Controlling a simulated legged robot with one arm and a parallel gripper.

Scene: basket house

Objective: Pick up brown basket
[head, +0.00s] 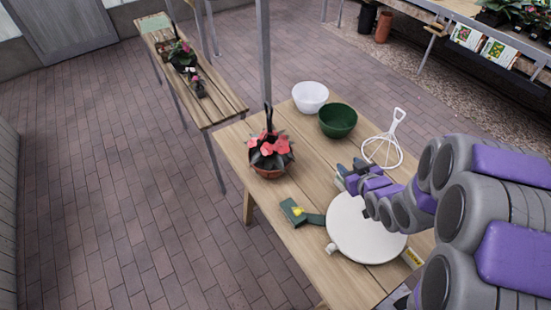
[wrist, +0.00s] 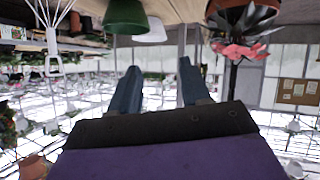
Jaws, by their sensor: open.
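The brown basket (head: 268,172) stands upright on the wooden table, left of my gripper. It holds dark leaves and red flowers (head: 262,148), with a dark hanger rising above. In the wrist view, which is upside down, the basket (wrist: 229,6) is cut off at the top right edge, with its red flowers (wrist: 240,50) below it. My gripper (head: 349,173) is over the table, to the right of the basket and apart from it. In the wrist view its two blue-grey fingers (wrist: 158,88) are spread with nothing between them.
A white bowl (head: 310,97), a green bowl (head: 338,121) and a white wire hanger (head: 383,148) stand behind my gripper. A round white disc (head: 365,228) and a green tool (head: 300,213) lie in front. A bench with plants (head: 190,75) stands at the back left.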

